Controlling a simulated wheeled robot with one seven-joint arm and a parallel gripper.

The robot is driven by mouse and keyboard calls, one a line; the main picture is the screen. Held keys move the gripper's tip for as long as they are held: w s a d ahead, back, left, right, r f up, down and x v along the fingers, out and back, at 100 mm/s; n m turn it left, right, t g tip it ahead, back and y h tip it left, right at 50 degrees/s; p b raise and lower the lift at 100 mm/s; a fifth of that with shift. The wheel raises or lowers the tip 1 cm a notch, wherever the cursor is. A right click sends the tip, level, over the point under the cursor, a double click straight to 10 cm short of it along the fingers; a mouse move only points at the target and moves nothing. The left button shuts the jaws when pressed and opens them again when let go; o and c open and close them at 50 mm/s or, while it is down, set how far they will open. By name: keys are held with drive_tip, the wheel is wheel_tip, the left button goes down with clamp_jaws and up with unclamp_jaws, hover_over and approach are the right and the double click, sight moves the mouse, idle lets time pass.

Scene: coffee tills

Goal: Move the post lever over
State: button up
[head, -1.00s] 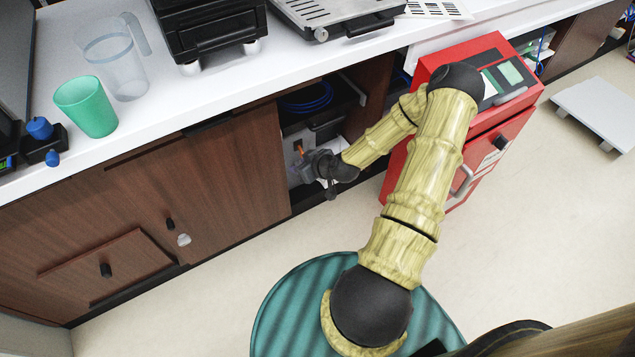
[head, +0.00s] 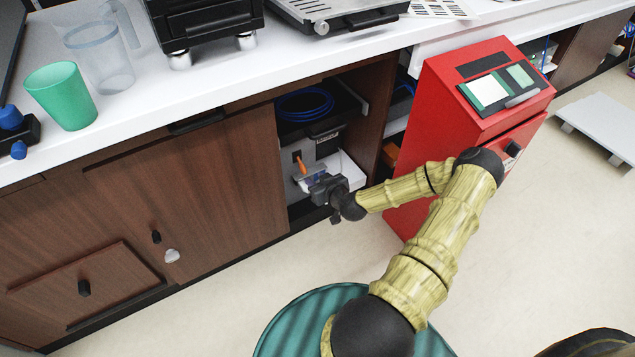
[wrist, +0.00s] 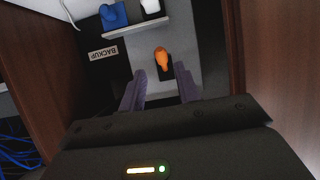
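The orange lever (head: 301,162) stands on a pale grey panel inside the open cupboard bay. In the wrist view the lever (wrist: 162,57) sits in a dark slot, just beyond and roughly between my fingertips. My gripper (wrist: 160,72) is open, with a finger on each side of the lever's line and a visible gap between them. In the head view my gripper (head: 309,182) is just below the lever, at the front of the bay. I cannot tell whether a finger touches the lever.
A label reading BACKUP (wrist: 103,53) and a blue part (wrist: 113,15) are near the lever. Wooden cupboard walls flank the bay. A coiled blue cable (head: 305,103) lies above. A red cabinet (head: 450,115) stands right of the bay, close to my arm. Open floor lies in front.

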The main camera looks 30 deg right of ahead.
sight(306, 173)
drive_tip(key=b+x, duration=0.3)
drive_tip(key=x, duration=0.4)
drive_tip(key=shift+f+b, duration=0.2)
drive_tip(key=shift+b, duration=0.2)
drive_tip(key=shift+w+r, duration=0.15)
drive_tip(key=shift+c, duration=0.8)
drive_tip(key=c, duration=0.4)
drive_tip(key=shift+s+r+p, duration=0.5)
drive_tip(key=shift+r+p, duration=0.3)
drive_tip(key=shift+p, duration=0.05)
drive_tip(key=shift+r, duration=0.15)
drive_tip(key=shift+r+p, duration=0.75)
drive_tip(key=shift+p, duration=0.05)
drive_tip(key=shift+r+p, duration=0.75)
drive_tip(key=shift+r, duration=0.05)
